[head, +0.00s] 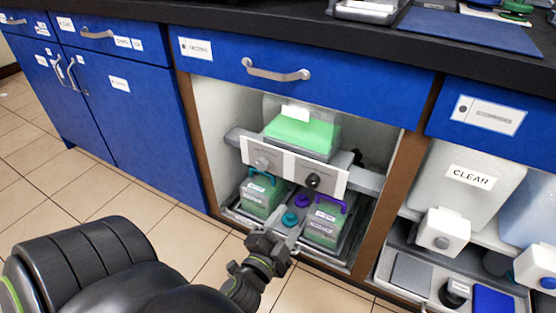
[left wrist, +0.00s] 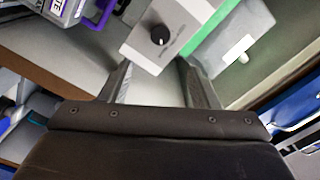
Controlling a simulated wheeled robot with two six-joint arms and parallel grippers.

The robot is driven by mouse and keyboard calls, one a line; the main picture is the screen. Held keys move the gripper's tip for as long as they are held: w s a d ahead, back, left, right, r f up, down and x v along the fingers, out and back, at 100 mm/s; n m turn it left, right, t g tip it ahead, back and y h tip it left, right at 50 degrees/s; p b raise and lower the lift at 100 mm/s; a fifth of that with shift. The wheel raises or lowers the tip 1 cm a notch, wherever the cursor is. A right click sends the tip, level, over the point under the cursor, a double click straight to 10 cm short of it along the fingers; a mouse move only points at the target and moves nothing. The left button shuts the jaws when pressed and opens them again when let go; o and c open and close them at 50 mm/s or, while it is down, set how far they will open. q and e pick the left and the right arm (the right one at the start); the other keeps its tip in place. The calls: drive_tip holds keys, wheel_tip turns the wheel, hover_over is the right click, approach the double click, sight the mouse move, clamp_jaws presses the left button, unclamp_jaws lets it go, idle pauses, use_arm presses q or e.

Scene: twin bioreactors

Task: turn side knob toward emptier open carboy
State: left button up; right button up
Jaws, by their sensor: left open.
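In the head view, a grey unit with a green-filled tank (head: 300,135) stands in the open cabinet. Its pale front panel (head: 286,170) carries a grey knob (head: 262,163) and a black knob (head: 312,181). A dark round part (head: 357,157) shows at its right end. Below stand a teal-handled carboy (head: 262,196) and a purple-handled carboy (head: 325,222); their fill levels are hard to tell. My left gripper (head: 277,238) is open and empty, low before the carboys. In the left wrist view, a black knob (left wrist: 160,35) lies beyond the open fingers (left wrist: 153,66), apart from them.
A teal cap (head: 289,219) and a purple cap (head: 301,201) lie between the carboys. Brown cabinet posts (head: 384,204) bound the opening. A blue drawer (head: 330,75) is above. At right, a bay holds a CLEAR tank (head: 468,176). The tiled floor in front is free.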

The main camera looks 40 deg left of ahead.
use_arm(q)
drive_tip(key=shift+v, duration=1.85)
